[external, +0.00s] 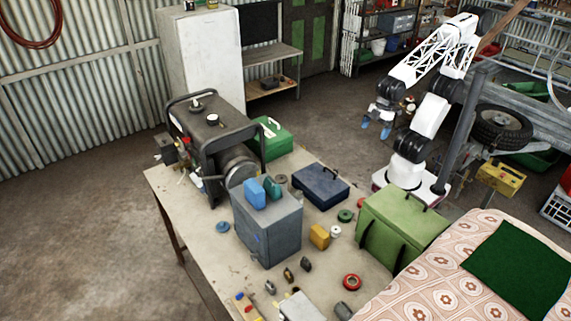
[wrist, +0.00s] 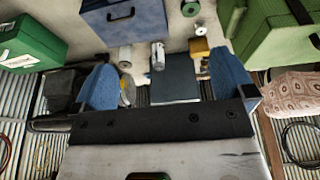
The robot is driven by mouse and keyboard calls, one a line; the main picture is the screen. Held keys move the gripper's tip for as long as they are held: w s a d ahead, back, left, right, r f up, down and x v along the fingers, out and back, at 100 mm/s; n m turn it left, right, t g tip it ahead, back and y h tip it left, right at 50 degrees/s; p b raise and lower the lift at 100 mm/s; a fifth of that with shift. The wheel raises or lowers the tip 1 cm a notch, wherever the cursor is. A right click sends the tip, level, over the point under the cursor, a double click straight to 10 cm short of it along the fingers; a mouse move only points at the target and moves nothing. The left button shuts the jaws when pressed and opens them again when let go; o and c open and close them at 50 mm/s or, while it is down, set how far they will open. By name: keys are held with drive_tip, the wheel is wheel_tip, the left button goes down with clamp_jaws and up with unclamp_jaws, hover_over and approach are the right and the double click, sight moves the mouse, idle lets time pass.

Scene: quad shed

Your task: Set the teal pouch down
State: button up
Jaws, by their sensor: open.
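The teal pouch (external: 273,189) rests on top of the grey metal box (external: 268,232), beside a blue container (external: 255,194). The box stands on the worktable (external: 214,262). My gripper (external: 376,127) is raised beyond the table's far side, well apart from the pouch. In the wrist view my gripper (wrist: 163,62) shows two blue fingers spread wide, with nothing held between them. A dark grey-teal block shape (wrist: 175,88) shows in the distance between the fingers. I cannot make out the pouch for certain in the wrist view.
A generator (external: 213,150) and green case (external: 270,138) stand behind the box. A dark blue toolbox (external: 321,186), yellow container (external: 319,237) and green chest (external: 402,228) lie to its right. Small parts clutter the table front. The left table corner has bare room.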

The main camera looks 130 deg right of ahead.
drive_tip(key=w+r+t, duration=0.1)
drive_tip(key=w+r, duration=0.1)
drive_tip(key=w, duration=0.9)
drive_tip(key=w+r+t, duration=0.2)
drive_tip(key=w, duration=0.9)
drive_tip(key=t, duration=0.2)
approach(274, 178)
drive_tip(key=x, duration=0.4)
drive_tip(key=shift+w+f, duration=0.15)
drive_tip(key=shift+f, duration=0.25)
drive_tip(key=shift+w+t, duration=0.3)
drive_tip(key=shift+w, duration=0.1)
drive_tip(key=shift+f, duration=0.1)
drive_tip(key=shift+x, duration=1.2)
drive_tip(key=shift+f, duration=0.1)
drive_tip(key=shift+x, duration=2.55)
drive_tip(key=shift+c, duration=0.5)
